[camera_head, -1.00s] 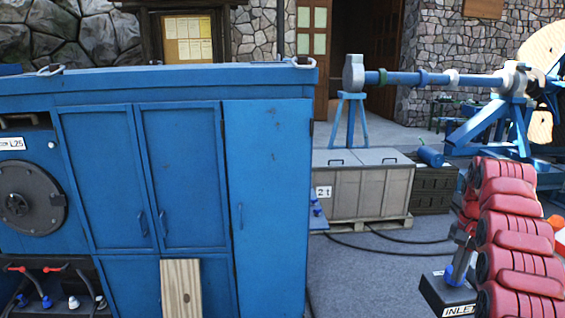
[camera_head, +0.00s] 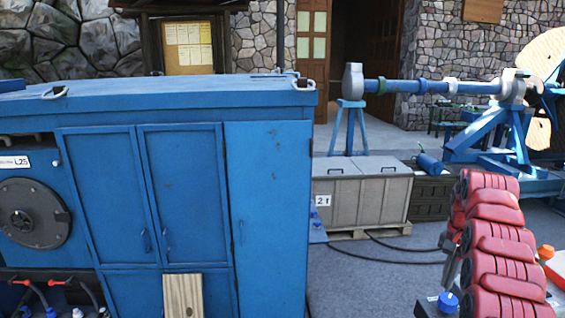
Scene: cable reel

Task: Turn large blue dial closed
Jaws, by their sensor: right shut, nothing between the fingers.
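A blue dial (camera_head: 449,302) shows at the lower right edge of the picture, on a dark box whose lower part is out of view. My right arm, red and ribbed, comes in from the lower right and hides much of what lies behind it. My right gripper (camera_head: 449,275) is a narrow grey shape at the left of that arm, partly covered by it. It looks shut and empty, and appears just above the blue dial. I cannot tell whether it touches the dial. My left gripper is not in view.
A large blue cabinet (camera_head: 183,190) fills the left, with a round dark hatch (camera_head: 32,214). A grey crate (camera_head: 362,193) on a pallet stands behind. Dark cables lie on the grey floor. An orange knob (camera_head: 545,251) is right of my arm.

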